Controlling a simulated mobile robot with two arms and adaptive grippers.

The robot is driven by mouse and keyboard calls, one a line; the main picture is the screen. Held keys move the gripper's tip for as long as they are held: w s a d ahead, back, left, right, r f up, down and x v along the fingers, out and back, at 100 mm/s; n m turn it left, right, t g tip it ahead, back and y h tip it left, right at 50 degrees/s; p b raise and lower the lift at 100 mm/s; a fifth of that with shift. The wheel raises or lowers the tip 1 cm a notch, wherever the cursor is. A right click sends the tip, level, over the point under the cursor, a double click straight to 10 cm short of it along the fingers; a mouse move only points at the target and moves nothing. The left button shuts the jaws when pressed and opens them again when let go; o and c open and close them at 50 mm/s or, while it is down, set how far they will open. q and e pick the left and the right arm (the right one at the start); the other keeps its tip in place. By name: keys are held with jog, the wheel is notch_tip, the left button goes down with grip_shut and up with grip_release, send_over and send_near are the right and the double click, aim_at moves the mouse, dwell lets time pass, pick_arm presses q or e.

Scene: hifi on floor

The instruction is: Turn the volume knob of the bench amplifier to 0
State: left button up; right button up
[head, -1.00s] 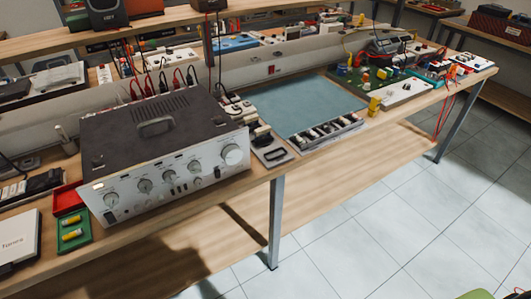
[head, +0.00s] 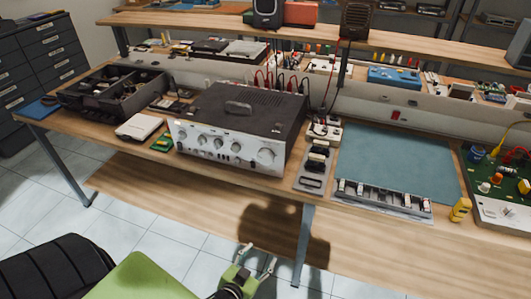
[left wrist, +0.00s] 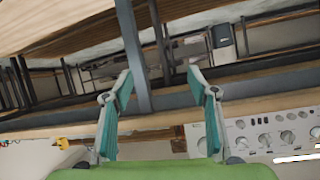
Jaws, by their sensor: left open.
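The bench amplifier (head: 238,122) stands on the wooden bench in the head view, with a dark top and a silver front panel with a row of knobs. The largest knob (head: 266,155), at the right end of the panel, looks like the volume knob; its pointer is too small to read. My left gripper (head: 258,258) is open and empty, low in front of the bench and well apart from the amplifier. In the left wrist view its fingers are spread (left wrist: 160,85), and part of the amplifier's panel (left wrist: 268,128) shows beyond the right finger. My right gripper is not in view.
Right of the amplifier are a small switch panel (head: 315,168) and a blue-green mat (head: 395,160). Left are a green tray (head: 162,142), a white box (head: 138,126) and a dark open case (head: 112,90). A bench leg (head: 303,245) stands near my left gripper. Cables rise behind the amplifier.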

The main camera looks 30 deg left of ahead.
pick_arm(q)
jog(key=w+a+r+t+y+p, duration=0.1)
jog(key=a+r, duration=0.1)
jog(key=r, duration=0.6)
jog(key=w+a+r+t+y+p, duration=0.1)
jog(key=w+a+r+t, duration=0.1)
jog(key=r, duration=0.5)
jog(key=t, duration=0.1)
send_near(264, 160)
jog(key=shift+y, duration=0.4)
jog(key=p+x, duration=0.2)
jog(key=x, duration=0.6)
jog(key=shift+d+p, duration=0.1)
jog(key=shift+p, duration=0.25)
jog(key=shift+w, duration=0.2)
jog(key=c, duration=1.1)
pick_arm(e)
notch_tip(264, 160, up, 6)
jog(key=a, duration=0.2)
